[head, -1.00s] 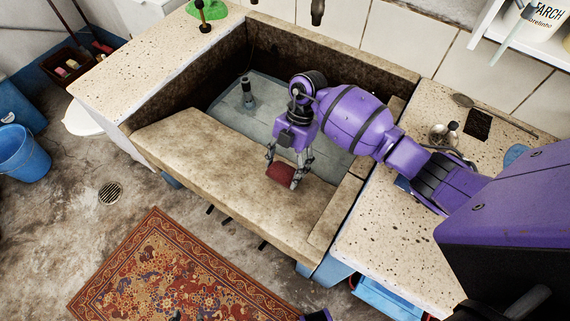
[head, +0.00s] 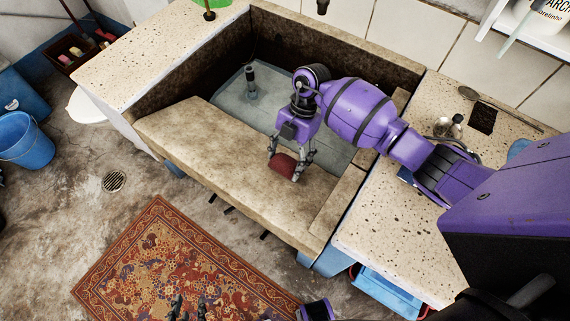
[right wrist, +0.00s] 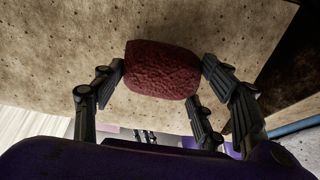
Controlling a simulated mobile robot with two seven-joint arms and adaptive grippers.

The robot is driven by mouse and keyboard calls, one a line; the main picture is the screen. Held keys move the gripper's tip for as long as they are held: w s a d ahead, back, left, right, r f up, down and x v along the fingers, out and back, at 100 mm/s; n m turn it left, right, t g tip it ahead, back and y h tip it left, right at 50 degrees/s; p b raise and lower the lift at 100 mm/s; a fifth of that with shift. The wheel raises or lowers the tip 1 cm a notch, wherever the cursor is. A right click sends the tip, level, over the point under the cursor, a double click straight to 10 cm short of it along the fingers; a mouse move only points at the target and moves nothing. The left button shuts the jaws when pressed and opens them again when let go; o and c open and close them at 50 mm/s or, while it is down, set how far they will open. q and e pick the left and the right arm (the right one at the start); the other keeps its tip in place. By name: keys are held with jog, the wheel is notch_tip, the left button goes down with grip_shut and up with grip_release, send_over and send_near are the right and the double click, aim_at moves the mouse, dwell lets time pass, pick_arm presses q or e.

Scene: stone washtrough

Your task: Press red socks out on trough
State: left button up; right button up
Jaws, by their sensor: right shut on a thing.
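My right gripper (head: 284,166) reaches down over the trough's front and is shut on the red socks (head: 282,167). They are a dark red, wrinkled, rounded bundle, also seen between both fingers in the right wrist view (right wrist: 162,70). The bundle is at the broad, sloped stone front slab of the trough (head: 205,150), close to its inner edge. I cannot tell whether it touches the stone. My left gripper (head: 188,308) shows only its fingertips at the bottom edge, apart and empty, above the rug.
Grey water (head: 275,110) fills the basin behind the slab, with a dark upright pipe (head: 251,82) in it. Speckled counters flank the trough; the right one (head: 400,215) holds a metal vessel (head: 449,126) and a dark pad (head: 482,119). A patterned rug (head: 170,265) lies in front.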

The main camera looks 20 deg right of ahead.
pick_arm(q)
jog(key=shift+s+r, duration=0.1)
jog(key=shift+s, duration=0.05)
pick_arm(e)
jog(key=shift+s+f, duration=0.1)
jog(key=shift+f, duration=0.05)
pick_arm(q)
jog(key=shift+w+r, duration=0.15)
jog(key=shift+w, duration=0.05)
dwell(0.4)
jog(key=shift+w+r, duration=0.15)
jog(key=shift+w, duration=0.1)
pick_arm(e)
jog(key=shift+s+f, duration=0.1)
